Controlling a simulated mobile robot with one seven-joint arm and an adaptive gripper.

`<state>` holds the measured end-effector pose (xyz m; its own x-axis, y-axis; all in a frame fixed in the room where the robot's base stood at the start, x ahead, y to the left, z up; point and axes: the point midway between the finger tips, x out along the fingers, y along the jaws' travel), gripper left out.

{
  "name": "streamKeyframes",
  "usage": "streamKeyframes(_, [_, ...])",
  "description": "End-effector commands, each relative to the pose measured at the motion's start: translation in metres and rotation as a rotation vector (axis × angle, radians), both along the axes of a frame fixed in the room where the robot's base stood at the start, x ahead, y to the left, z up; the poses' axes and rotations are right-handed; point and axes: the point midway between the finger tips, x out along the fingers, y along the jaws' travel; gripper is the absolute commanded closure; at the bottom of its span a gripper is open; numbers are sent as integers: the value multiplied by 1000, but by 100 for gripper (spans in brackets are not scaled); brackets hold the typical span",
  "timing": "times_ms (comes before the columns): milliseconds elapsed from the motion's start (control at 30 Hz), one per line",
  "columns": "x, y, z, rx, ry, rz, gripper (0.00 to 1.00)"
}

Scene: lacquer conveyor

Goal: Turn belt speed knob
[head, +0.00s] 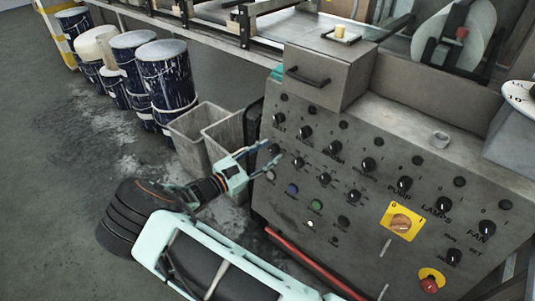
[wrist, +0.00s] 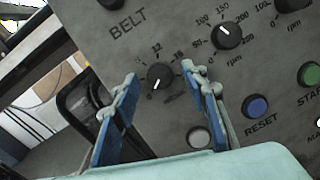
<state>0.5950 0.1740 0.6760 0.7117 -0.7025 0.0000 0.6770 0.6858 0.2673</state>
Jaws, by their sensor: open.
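A round black knob (wrist: 160,75) with a numbered scale sits below and right of the BELT lettering on the grey control panel (head: 375,195). Its white pointer line points down and left, towards the low end of the scale. In the wrist view my gripper (wrist: 160,73) is open, with one blue finger on each side of this knob and gaps between. In the head view my gripper (head: 270,154) is at the panel's left edge, and the knob (head: 274,148) is partly behind the fingers. Contact with the panel cannot be judged.
A second knob marked rpm (wrist: 228,35) is up and right. A white button (wrist: 199,137) and blue RESET button (wrist: 256,106) lie below. A red emergency button (head: 429,284) is at lower right. Grey bins (head: 199,128) and stained drums (head: 165,80) stand left of the panel.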

Motion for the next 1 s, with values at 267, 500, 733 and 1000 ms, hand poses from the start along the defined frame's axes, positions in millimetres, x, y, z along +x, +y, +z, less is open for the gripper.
streamKeyframes(267, [0, 0, 0, 0, 0, 0, 64])
streamKeyframes(500, [0, 0, 0, 0, 0, 0, 90])
streamKeyframes(733, [0, 0, 0, 4, -2, -1, 100])
streamKeyframes(1000, [0, 1, -1, 65, -50, -14, 100])
